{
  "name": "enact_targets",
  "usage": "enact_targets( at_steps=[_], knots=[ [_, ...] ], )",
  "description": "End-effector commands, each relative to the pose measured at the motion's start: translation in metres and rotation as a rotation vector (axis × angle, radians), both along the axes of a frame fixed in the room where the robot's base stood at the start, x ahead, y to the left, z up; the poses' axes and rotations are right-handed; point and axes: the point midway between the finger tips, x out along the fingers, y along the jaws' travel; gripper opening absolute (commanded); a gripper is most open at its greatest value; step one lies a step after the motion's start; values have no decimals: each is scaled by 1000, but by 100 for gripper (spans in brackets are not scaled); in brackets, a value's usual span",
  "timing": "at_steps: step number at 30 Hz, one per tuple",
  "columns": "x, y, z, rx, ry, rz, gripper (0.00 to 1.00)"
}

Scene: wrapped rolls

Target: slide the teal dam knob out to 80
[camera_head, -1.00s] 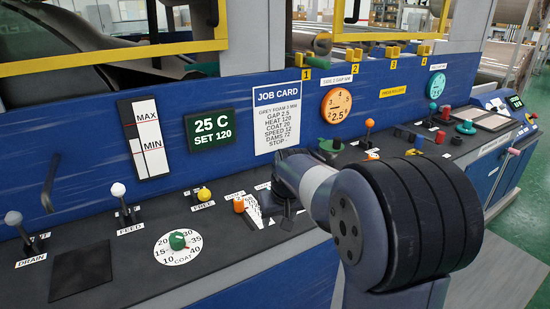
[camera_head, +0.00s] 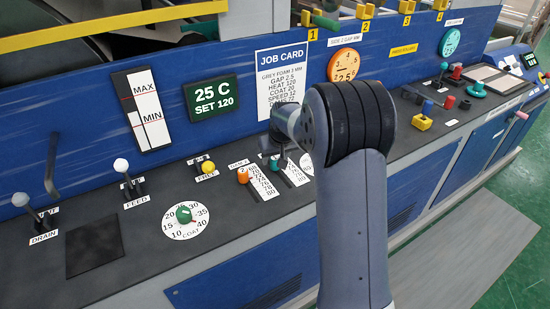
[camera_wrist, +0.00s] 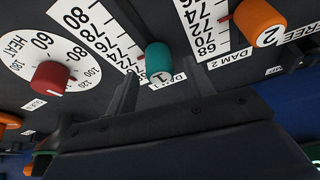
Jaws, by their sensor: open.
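The teal dam knob (camera_wrist: 158,60), marked 1, stands at the low-number end of its white dam scale (camera_wrist: 97,32) in the wrist view. Its red pointer is near the low 70s; the 80 is at the scale's far end. In the head view the teal knob (camera_head: 274,163) shows just below my wrist. My gripper (camera_wrist: 157,78) is open, with one dark finger on each side of the knob. I cannot tell whether either finger touches it. In the head view my arm's end hides the fingers.
The orange dam knob (camera_wrist: 260,20), marked 2, stands close beside on its own scale. A red heat knob (camera_wrist: 53,77) on a round dial is on the other side. The job card (camera_head: 281,80) panel rises behind. A green coat knob (camera_head: 184,214) is farther left.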

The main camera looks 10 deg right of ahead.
Motion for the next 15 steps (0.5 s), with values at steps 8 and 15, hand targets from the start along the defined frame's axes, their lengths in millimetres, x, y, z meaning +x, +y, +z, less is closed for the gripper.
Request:
enact_targets(
  at_steps=[8,15],
  knots=[
    [8,1,-18,0,0,0,50],
    [8,1,-19,0,-1,0,50]
  ],
)
